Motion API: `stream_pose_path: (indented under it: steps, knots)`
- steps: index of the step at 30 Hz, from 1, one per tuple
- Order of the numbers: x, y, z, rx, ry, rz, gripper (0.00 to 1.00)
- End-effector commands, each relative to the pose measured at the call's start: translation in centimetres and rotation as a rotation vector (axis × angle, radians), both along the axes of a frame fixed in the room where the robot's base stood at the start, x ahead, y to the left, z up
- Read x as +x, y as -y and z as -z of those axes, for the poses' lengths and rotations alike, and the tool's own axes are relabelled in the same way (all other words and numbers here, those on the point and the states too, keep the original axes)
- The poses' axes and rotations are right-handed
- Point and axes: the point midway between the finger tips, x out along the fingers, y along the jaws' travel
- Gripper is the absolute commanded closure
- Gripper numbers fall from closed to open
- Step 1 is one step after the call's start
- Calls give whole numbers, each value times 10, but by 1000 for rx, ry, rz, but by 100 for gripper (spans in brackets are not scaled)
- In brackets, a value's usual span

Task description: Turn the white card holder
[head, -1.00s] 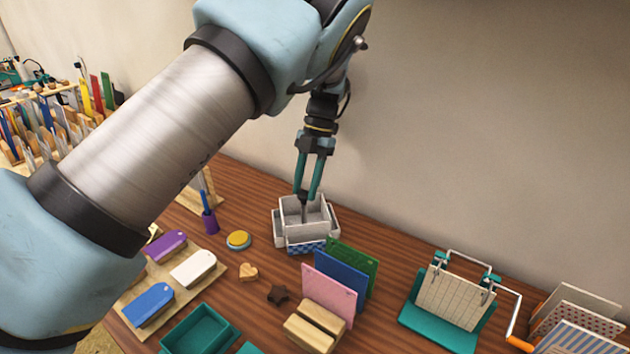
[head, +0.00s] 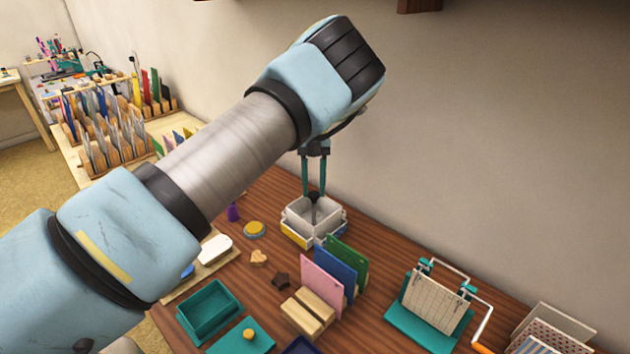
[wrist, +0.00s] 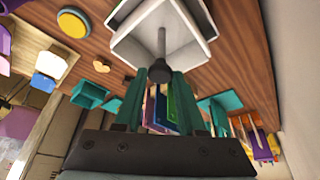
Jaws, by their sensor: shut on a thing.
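The white card holder (head: 294,233) is a boxy organiser with several compartments, standing on the wooden table near the wall. A grey post with a dark round knob (wrist: 158,72) rises from its middle. My gripper (head: 313,192) is above the holder, pointing down, with its teal fingers shut on the knob. In the wrist view the holder (wrist: 135,48) fills the top middle and is cut off by the frame edge. In the head view a yellow patch and a blue patch show on the holder's lower sides.
A teal press with a crank (head: 432,305) stands to the right. The wall (head: 480,150) is close behind.

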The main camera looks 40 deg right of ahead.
Motion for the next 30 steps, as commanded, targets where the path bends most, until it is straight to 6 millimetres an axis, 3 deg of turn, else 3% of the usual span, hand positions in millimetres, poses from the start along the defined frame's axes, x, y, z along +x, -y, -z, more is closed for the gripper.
stream_pose_path:
  steps: [18, 19, 26, 30]
  knots:
    - [0, 1, 0, -3, 1, -41, 100]
    - [0, 1, 0, -3, 1, -41, 57]
    - [0, 0, 0, -2, 1, -41, 32]
    - [0, 0, 0, -1, 0, -40, 31]
